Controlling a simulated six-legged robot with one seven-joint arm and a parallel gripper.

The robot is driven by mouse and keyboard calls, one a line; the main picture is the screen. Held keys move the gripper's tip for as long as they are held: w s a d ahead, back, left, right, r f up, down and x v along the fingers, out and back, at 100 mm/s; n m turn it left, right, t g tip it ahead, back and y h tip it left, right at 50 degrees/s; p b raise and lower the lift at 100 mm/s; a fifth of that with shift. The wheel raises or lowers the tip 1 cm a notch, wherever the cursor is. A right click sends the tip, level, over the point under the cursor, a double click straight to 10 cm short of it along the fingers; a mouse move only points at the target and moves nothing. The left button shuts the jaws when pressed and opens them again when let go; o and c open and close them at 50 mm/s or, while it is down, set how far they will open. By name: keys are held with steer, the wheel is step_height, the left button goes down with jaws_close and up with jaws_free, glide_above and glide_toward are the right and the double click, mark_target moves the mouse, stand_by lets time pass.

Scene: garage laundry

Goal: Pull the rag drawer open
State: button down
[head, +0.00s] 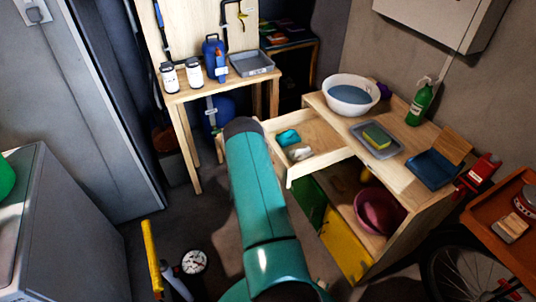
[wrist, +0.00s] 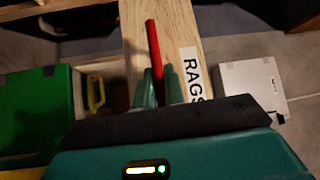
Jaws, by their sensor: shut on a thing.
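The rag drawer (head: 322,163) stands pulled out from the wooden bench cabinet in the head view, with a teal rag (head: 288,138) and a whitish rag (head: 299,152) inside. In the wrist view, its pale wooden front (wrist: 180,30) carries a "RAGS" label (wrist: 192,75) and a red bar handle (wrist: 153,42). My gripper (wrist: 157,82) is shut on this handle, one finger on each side. In the head view my teal arm hides the gripper and handle.
The bench top (head: 335,115) holds a white basin (head: 351,104), a grey tray with a sponge (head: 376,150) and a green spray bottle (head: 420,103). Below are green and yellow panels (head: 345,245) and a pink bowl (head: 380,211). A small wooden table (head: 215,92) stands behind. Floor left of my arm is partly clear.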

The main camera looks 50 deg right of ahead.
steer(key=shift+w+a, duration=0.2)
steer(key=shift+a, duration=0.1)
steer(key=c, duration=1.5)
jaws_free()
steer(key=v, duration=1.3)
steer(key=shift+s+a+f, duration=0.1)
steer(key=shift+s+a, duration=0.1)
steer(key=shift+a, duration=0.1)
